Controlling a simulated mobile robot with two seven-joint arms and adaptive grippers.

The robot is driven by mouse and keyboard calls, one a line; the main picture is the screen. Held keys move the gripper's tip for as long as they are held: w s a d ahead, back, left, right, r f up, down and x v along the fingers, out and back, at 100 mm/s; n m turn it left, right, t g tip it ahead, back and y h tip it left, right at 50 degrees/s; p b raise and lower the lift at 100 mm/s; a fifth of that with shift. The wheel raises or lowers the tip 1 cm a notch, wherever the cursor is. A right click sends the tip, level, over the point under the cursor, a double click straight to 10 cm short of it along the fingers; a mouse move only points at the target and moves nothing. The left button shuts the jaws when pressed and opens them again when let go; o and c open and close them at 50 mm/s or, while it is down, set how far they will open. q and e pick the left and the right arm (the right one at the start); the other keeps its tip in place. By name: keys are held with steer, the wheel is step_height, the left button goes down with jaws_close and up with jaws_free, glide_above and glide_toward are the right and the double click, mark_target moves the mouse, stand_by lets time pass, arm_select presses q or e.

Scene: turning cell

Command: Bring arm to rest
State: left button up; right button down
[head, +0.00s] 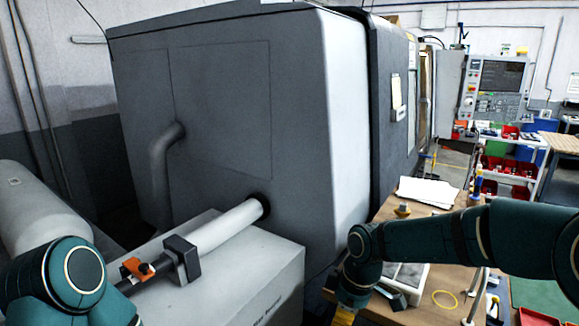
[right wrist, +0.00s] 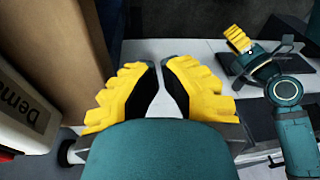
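My right arm (head: 450,240) reaches in from the right over the wooden bench, its forearm bent down. A yellow part of my right gripper (head: 344,316) shows at the bottom edge of the head view. In the right wrist view my right gripper (right wrist: 158,66) has two yellow fingers with dark pads, a gap between them and nothing held. My left arm (head: 72,275) is at the lower left of the head view, its gripper out of sight there. In the right wrist view a yellow gripper, apparently my left (right wrist: 238,40), shows at the upper right; its opening is unclear.
A large grey machine (head: 220,90) fills the middle. A light grey box (head: 250,285) with a tube (head: 228,224) stands before it. The wooden bench (head: 385,215) holds papers (head: 428,191), a tray (head: 412,278) and a yellow ring (head: 445,299). A brown panel (right wrist: 60,55) is left of my right gripper.

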steer(key=s+f+m+t+y, duration=0.1)
steer(key=s+f+m, duration=0.7)
steer(key=f, duration=0.5)
steer(key=s+f+m+t+y, duration=0.1)
steer(key=s+f+m, duration=0.7)
steer(key=f, duration=0.4)
arm_select(q)
step_height(320, 180, down, 12)
steer(key=s+b, duration=0.1)
steer(key=b, duration=1)
steer(key=shift+d, duration=0.2)
arm_select(e)
step_height(320, 180, down, 12)
steer(key=a, duration=0.1)
steer(key=shift+r+n, duration=0.15)
steer(key=shift+n, duration=0.15)
arm_select(q)
steer(key=shift+s, duration=0.1)
